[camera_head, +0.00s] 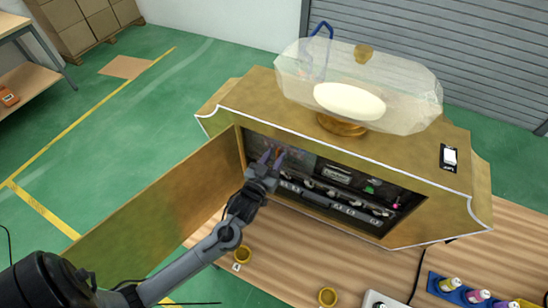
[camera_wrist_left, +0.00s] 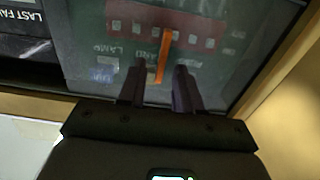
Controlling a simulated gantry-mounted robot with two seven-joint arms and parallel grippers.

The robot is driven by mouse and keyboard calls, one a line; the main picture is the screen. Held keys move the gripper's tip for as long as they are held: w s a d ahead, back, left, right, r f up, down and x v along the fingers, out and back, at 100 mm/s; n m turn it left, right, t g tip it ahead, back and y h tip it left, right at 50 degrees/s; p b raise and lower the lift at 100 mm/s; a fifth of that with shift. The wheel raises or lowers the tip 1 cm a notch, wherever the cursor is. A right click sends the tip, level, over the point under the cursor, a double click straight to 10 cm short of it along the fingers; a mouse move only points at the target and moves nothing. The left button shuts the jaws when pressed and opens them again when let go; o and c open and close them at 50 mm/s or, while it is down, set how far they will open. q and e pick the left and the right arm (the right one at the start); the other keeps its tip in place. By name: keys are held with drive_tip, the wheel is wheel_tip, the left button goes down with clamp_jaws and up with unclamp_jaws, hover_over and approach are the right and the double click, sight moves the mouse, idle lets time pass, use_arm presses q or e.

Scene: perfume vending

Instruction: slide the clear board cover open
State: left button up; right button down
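The clear board cover (camera_wrist_left: 215,75) is a see-through panel inside the open cabinet, over a dark board with a red strip and upside-down labels. It also shows at the left of the opening in the head view (camera_head: 302,161). A slim upright orange bar (camera_wrist_left: 164,58) stands out in front of the panel. My left gripper (camera_head: 271,157) reaches into the opening at the cover. In the left wrist view, its two fingers (camera_wrist_left: 160,72) are apart, one on each side of the bar, with visible gaps. Contact depth is unclear. My right gripper is out of view.
The open brass door (camera_head: 165,200) stands left of my left arm. The cabinet edge (camera_wrist_left: 285,60) is close on the right in the wrist view. A clear glass vessel (camera_head: 420,95) sits on top. Yellow cups (camera_head: 327,297) and small bottles (camera_head: 478,296) stand on the wooden table.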

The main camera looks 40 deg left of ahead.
use_arm(q)
drive_tip(key=shift+c, duration=0.5)
clamp_jaws()
idle(0.8)
